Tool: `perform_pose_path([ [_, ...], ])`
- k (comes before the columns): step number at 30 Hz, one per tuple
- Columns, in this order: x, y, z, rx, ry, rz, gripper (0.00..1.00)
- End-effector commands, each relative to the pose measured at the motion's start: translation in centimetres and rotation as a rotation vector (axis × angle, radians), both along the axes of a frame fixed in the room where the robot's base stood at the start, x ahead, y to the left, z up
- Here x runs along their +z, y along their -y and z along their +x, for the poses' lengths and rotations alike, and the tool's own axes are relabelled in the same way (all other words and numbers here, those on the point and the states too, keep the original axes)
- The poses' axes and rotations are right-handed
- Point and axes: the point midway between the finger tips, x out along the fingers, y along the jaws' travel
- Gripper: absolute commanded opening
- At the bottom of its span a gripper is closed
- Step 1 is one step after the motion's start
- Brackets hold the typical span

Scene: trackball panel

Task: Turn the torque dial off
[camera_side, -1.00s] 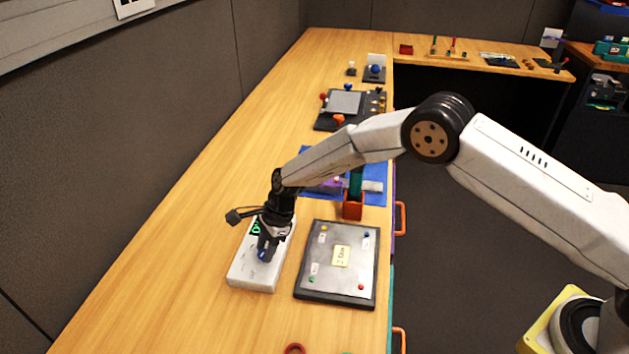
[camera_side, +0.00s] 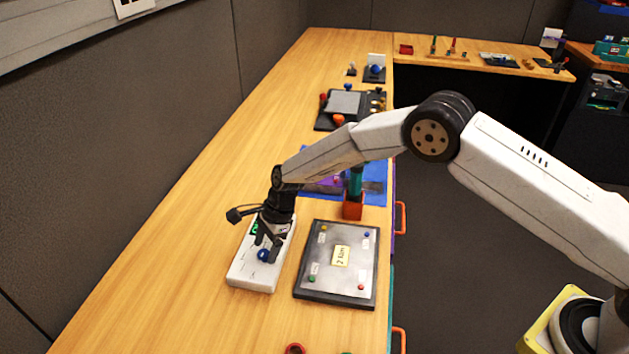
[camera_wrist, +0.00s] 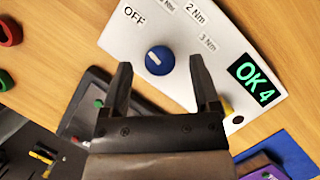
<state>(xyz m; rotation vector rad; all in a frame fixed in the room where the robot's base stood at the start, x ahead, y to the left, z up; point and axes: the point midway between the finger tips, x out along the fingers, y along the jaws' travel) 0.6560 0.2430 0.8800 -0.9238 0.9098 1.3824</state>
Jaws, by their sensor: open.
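The torque dial is a round blue knob (camera_wrist: 160,60) on a white box (camera_side: 250,276). In the wrist view, its white mark points up and left, roughly toward the printed word OFF (camera_wrist: 134,15). The labels 2 Nm (camera_wrist: 196,8) and 3 Nm (camera_wrist: 208,43) lie to its right. A dark display (camera_wrist: 256,81) on the box reads "OK 4" in green. My gripper (camera_side: 265,241) is open and empty, just above the dial. In the wrist view, its fingers stand apart on either side of the knob, not visibly touching it.
A dark-framed grey panel (camera_side: 322,284) with small coloured balls lies right of the box. A red ring (camera_side: 295,349) lies at the front. The wood left of the box is clear.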

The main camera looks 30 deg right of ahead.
Motion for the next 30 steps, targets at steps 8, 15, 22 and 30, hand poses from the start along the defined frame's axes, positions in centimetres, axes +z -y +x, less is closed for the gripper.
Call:
perform_pose_path([
  [8, 2.5, 1.0, 0.0, 0.001, 0.001, 0.000, 0.79],
  [15, 5.2, 2.1, 0.1, -0.001, 0.002, 0.001, 0.79],
  [22, 6.6, 2.8, 0.0, 0.000, 0.000, 0.000, 0.79],
  [30, 6.7, 2.8, 0.0, 0.000, -0.001, 0.000, 0.79],
])
